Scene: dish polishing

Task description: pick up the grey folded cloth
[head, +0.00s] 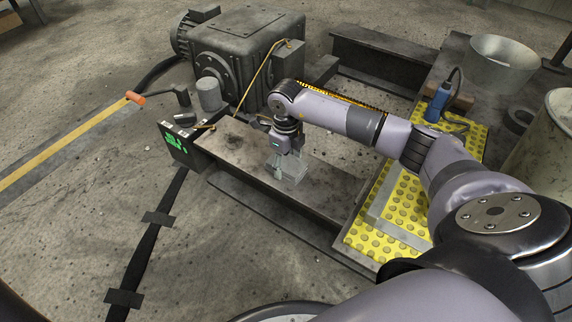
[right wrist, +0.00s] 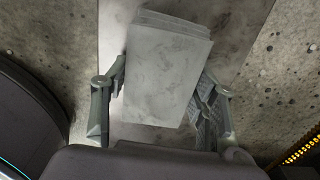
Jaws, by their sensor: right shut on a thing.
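The grey folded cloth (right wrist: 168,75) is a pale, layered block between the two fingers of my right gripper (right wrist: 160,95) in the right wrist view. The fingers lie against its left and right sides. In the head view the cloth (head: 295,168) shows at the fingertips of my right gripper (head: 283,165), over the flat metal beam (head: 240,155). The gripper points down and is shut on the cloth. I cannot tell whether the cloth touches the beam. My left gripper is not in view.
A dark motor and gearbox (head: 235,50) stand behind the beam. A small box with a green display (head: 178,146) is at the beam's left end. A yellow studded mat (head: 400,215) lies right, with a blue tool (head: 437,105) near its far end. A metal bucket (head: 497,65) stands back right.

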